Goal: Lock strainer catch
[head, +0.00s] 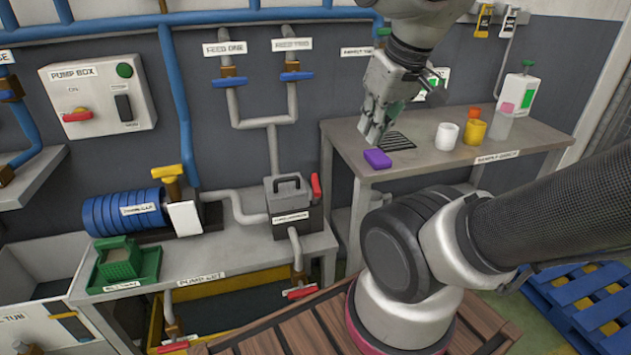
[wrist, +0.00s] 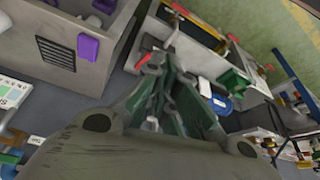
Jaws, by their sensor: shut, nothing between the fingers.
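The strainer (head: 292,206) is a grey box with a dark handle on its lid, standing at the right end of the pump bench. Its lid looks down. The red catch (head: 316,186) stands roughly upright on the strainer's right side. My gripper (head: 374,138) is shut and empty, high and to the right of the strainer, in front of the side table and apart from the catch. In the wrist view my gripper's fingers (wrist: 152,70) point down toward the benches. A small red part shows by the fingertips there; I cannot tell whether it is the catch. The fingers hide much of the strainer area.
A blue pump (head: 125,211) and green basket (head: 118,262) stand left on the bench. Pipes and valves line the wall behind.

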